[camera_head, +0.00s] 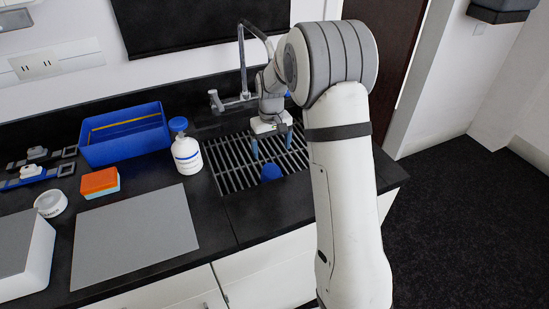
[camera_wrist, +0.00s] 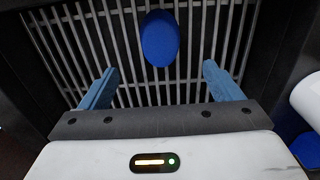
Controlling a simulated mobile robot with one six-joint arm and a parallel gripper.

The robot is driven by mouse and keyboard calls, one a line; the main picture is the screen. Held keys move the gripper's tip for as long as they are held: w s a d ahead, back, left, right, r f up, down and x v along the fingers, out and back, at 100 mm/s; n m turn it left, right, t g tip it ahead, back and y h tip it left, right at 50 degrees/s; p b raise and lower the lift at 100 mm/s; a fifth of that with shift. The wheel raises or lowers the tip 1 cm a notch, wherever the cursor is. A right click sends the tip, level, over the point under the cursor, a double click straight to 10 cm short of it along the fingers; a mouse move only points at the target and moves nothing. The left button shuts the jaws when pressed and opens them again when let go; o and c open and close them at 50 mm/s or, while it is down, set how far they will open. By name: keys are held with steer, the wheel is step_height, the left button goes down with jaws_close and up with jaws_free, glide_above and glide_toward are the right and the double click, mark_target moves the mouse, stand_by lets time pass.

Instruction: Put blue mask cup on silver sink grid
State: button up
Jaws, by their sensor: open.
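The blue mask cup (camera_head: 271,172) sits on the silver sink grid (camera_head: 235,180), near its front edge. In the wrist view the cup (camera_wrist: 160,38) shows as a blue oval on the bars of the grid (camera_wrist: 100,35), ahead of the fingertips. My gripper (camera_head: 271,146) is above the grid, behind the cup in the head view. In the wrist view my gripper (camera_wrist: 157,80) has its two blue fingers wide apart with nothing between them. The cup is clear of both fingers.
A white bottle with a blue cap (camera_head: 186,150) stands left of the grid. A faucet (camera_head: 243,70) rises behind it. A blue bin (camera_head: 125,135), an orange sponge (camera_head: 100,181) and a grey mat (camera_head: 135,235) lie further left. The counter in front of the grid is clear.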

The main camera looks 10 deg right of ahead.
steer(key=s+r+m+t, duration=0.1)
steer(key=s+r, duration=1)
steer(key=s, duration=0.3)
steer(key=s+d+r+m+t, duration=0.1)
steer(key=s+t, duration=0.1)
steer(key=s, duration=1.5)
steer(key=shift+r, duration=0.25)
